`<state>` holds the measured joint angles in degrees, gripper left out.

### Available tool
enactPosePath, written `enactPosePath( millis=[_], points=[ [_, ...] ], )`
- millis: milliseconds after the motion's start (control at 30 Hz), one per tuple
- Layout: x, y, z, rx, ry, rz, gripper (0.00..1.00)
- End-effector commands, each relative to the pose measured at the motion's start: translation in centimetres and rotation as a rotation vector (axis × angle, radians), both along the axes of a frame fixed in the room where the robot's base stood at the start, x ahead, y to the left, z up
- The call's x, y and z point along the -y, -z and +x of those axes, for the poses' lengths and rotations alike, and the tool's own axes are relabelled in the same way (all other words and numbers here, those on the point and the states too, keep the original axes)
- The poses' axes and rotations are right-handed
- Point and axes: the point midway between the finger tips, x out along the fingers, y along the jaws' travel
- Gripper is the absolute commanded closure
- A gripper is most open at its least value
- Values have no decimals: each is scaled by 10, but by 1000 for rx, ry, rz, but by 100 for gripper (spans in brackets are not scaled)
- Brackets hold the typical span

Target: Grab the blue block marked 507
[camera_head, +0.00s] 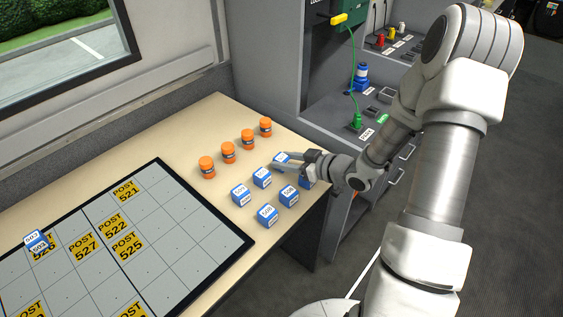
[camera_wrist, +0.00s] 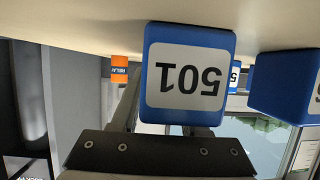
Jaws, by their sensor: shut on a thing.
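My gripper (camera_head: 287,165) is shut on a blue block (camera_head: 282,159) with a white label at the table's right side. In the wrist view this block (camera_wrist: 188,75) fills the space between the fingers, and its label, upside down, appears to read 501, not 507. Several other blue blocks stand close by: one (camera_head: 262,177) to the left, others (camera_head: 241,194), (camera_head: 289,195), (camera_head: 267,216) nearer, and one (camera_head: 307,182) partly hidden by my gripper. Their numbers are too small to read surely, so I cannot tell which is 507. Another blue block (camera_wrist: 285,85) is close beside in the wrist view.
Several orange cylinders (camera_head: 228,152) stand in a row behind the blue blocks. A grey console (camera_head: 310,95) with a green cable rises behind. Bare table (camera_head: 150,135) lies at the back left.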

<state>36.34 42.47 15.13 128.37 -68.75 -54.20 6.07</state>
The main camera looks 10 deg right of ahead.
Motion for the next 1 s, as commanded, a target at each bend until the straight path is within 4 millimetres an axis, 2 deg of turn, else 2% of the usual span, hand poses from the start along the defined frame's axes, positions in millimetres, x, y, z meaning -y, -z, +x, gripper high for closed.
enactPosePath(
  millis=[33, 133, 433, 567, 667, 833, 1000],
  points=[
    [0, 0, 0, 0, 0, 0, 81],
    [0, 0, 0, 0, 0, 0, 99],
    [0, -1, 0, 0, 0, 0, 100],
    [0, -7, 0, 2, 0, -1, 100],
    [0, -18, 0, 2, 1, 0, 100],
    [2, -49, -2, 3, 0, -3, 100],
    [22, -70, -38, 0, 5, -1, 100]
  ],
)
